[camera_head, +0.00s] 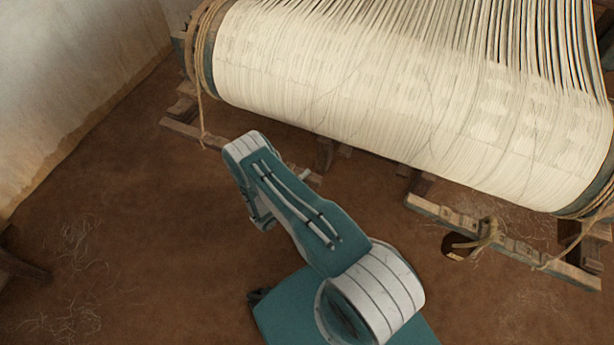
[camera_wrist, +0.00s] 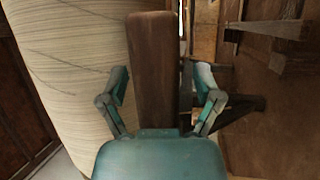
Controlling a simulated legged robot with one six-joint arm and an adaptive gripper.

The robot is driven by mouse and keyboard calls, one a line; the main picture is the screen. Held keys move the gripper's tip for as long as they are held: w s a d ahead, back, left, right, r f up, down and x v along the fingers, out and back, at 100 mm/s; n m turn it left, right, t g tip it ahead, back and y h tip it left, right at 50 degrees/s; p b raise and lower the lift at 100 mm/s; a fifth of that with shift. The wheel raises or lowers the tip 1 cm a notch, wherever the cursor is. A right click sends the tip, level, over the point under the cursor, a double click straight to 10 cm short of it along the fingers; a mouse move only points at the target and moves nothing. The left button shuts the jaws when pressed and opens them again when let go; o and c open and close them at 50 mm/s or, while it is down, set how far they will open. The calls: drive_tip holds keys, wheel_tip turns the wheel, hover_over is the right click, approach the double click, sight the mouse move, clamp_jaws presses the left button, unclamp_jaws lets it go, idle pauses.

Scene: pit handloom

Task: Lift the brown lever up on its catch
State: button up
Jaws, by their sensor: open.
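The brown lever (camera_wrist: 153,65) is a long dark wooden bar in the wrist view. It stands lengthwise in the middle of the picture, and its lower end is hidden behind the body of my gripper. My gripper (camera_wrist: 160,84) is open, with one teal finger on each side of the lever. Gaps show between both fingers and the wood, and nothing is held. In the head view my own arm covers most of this area, and I cannot make out the lever or its catch there.
A large beam wound with cream warp threads (camera_head: 390,90) spans the upper head view; its wound threads (camera_wrist: 65,50) fill the wrist view's left. A wooden foot with rope (camera_head: 485,232) lies at right. Brown floor (camera_head: 130,240) is open at left, beside a pale wall (camera_head: 75,70).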

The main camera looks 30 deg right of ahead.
clamp_jaws()
drive_tip(key=shift+n+t, duration=0.4)
drive_tip(key=shift+n, duration=0.5)
drive_tip(key=r, duration=0.8)
drive_tip(key=shift+w+a, duration=0.25)
drive_tip(key=shift+f, duration=0.1)
unclamp_jaws()
drive_tip(key=shift+d, duration=0.1)
drive_tip(key=v, duration=1.2)
drive_tip(key=shift+f, duration=0.25)
